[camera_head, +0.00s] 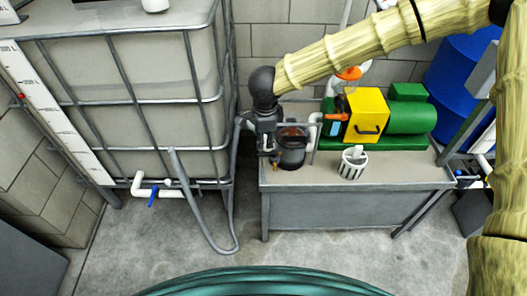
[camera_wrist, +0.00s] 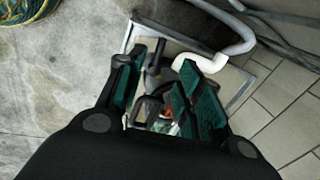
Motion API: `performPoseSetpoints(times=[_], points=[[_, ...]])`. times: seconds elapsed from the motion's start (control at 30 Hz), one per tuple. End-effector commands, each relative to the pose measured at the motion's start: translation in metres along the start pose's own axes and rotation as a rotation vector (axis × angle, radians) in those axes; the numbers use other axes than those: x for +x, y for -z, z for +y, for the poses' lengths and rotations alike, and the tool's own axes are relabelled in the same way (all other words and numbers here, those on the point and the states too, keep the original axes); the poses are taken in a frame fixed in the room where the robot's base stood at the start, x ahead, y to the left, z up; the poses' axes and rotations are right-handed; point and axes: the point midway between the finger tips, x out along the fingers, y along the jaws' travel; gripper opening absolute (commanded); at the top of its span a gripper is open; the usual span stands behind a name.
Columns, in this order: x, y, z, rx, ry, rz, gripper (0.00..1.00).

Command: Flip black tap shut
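My gripper (camera_head: 266,146) hangs over the left end of the grey bench, beside a dark filter bowl (camera_head: 291,155). In the wrist view my gripper (camera_wrist: 162,80) has its two green-padded fingers apart. A black lever-like part (camera_wrist: 155,57), which looks like the black tap, shows between the fingers near their tips. I cannot tell whether it touches a finger. More black parts and a small orange-red part (camera_wrist: 167,113) lie between the fingers, partly hidden by them. In the head view my gripper and arm hide the tap.
A yellow and green pump (camera_head: 367,115) stands on the bench (camera_head: 410,172) to the right, with a white striped cup (camera_head: 353,162) in front. A caged tank (camera_head: 130,85) stands left. A white pipe elbow (camera_wrist: 208,64) is close right of the fingers. Floor in front is mostly clear.

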Motion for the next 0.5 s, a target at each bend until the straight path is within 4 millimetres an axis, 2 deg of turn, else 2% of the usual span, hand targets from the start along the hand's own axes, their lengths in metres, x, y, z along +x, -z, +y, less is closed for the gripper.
performPoseSetpoints(times=[0.3, 0.5], points=[[0.053, 0.001, 0.001, 0.000, -0.002, 0.002, 0.36], [0.079, 0.000, 0.001, -0.001, -0.002, 0.000, 0.36]])
